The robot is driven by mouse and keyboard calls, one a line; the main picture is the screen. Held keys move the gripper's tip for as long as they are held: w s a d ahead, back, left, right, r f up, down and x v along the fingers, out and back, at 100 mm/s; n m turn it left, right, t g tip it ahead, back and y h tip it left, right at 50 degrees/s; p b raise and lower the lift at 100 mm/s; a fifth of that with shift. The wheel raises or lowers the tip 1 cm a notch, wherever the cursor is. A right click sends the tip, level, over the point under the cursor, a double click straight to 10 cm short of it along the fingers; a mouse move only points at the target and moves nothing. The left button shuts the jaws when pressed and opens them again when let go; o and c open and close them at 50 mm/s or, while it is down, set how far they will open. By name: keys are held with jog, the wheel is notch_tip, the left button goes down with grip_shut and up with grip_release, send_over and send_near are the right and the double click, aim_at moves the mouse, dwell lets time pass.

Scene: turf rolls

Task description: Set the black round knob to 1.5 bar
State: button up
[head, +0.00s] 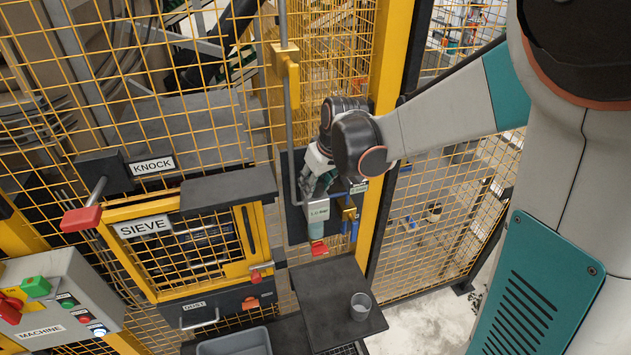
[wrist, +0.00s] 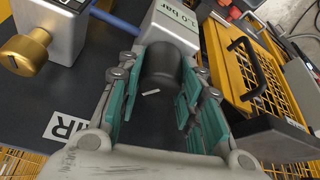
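The black round knob (wrist: 163,68) sits on a grey regulator body with a display reading 1.0 bar (wrist: 180,15).
A brass knob (wrist: 26,52) and a label ending in "IR" (wrist: 66,126) are close by on the dark panel. A yellow mesh door (wrist: 262,75) stands at right. In the head view, a dark shelf (head: 330,290) holding a cup (head: 360,306) lies below the panel.

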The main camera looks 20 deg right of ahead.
jog(key=shift+m, duration=0.4)
jog(key=m+h+b, duration=0.1)
jog(key=m, duration=0.2)
jog(key=shift+m+h+b, duration=0.45)
jog(key=shift+m+h, duration=0.25)
jog(key=shift+m, duration=0.5)
jog(key=o, duration=1.1)
jog(key=shift+c, duration=0.2)
jog(key=shift+r, duration=0.15)
jog(key=v, duration=1.2)
jog(key=shift+s, duration=0.15)
